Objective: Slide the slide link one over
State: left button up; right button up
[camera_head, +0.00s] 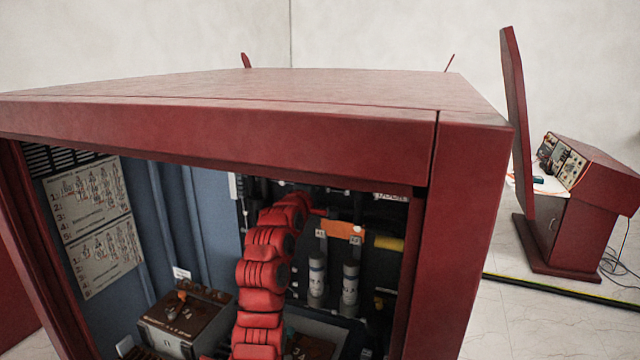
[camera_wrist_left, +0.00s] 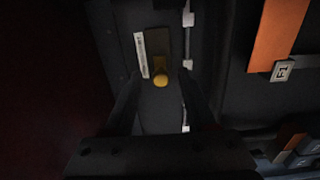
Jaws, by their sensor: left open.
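In the left wrist view a small yellow knob (camera_wrist_left: 161,78) sits at the lower end of a dark upright strip (camera_wrist_left: 156,45) on a black panel; it looks like the slide link. A white label (camera_wrist_left: 141,55) is left of the strip. My left gripper (camera_wrist_left: 159,84) is open, one dark finger on each side of the knob, with gaps visible. Whether it touches the panel I cannot tell. In the head view my red left arm reaches up inside the cabinet and hides the knob; its gripper is not clearly visible there. My right gripper is in neither view.
The red cabinet's top (camera_head: 270,90) and right post (camera_head: 455,230) frame the opening. Inside are an orange piece (camera_head: 345,230), two grey cylinders (camera_head: 317,278), a brown-topped box (camera_head: 185,315) and a diagram sheet (camera_head: 95,215). A red console (camera_head: 585,200) stands far right.

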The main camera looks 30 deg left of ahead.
pick_arm(q)
grip_shut()
dwell(1.3)
jog(key=shift+d, duration=0.1)
